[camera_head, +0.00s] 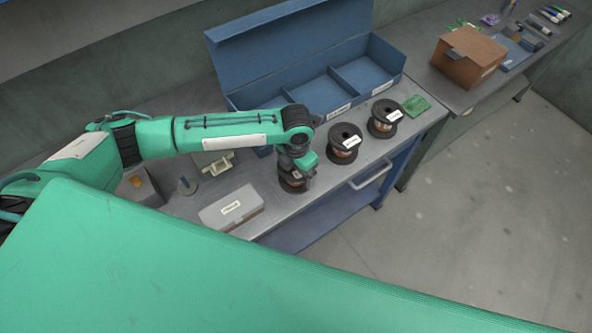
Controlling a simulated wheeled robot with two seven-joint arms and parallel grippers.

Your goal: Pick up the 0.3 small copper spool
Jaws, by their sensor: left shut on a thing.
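Three dark-rimmed spools with copper windings stand in a row on the grey workbench (268,222), in front of a blue compartment box. The left spool (291,187) is under my left gripper (297,176), which points down and is shut on it. The gripper hides most of this spool, and I cannot tell whether it is off the bench. The middle spool (344,144) and the right spool (384,118) stand free, with white labels on top too small to read. My right gripper is not in view.
The blue box (258,60) with its lid raised stands behind the spools. A grey labelled case (231,209) lies left of the held spool. A green item (416,105) lies right of the spools. A cardboard box (468,57) stands on the far right bench.

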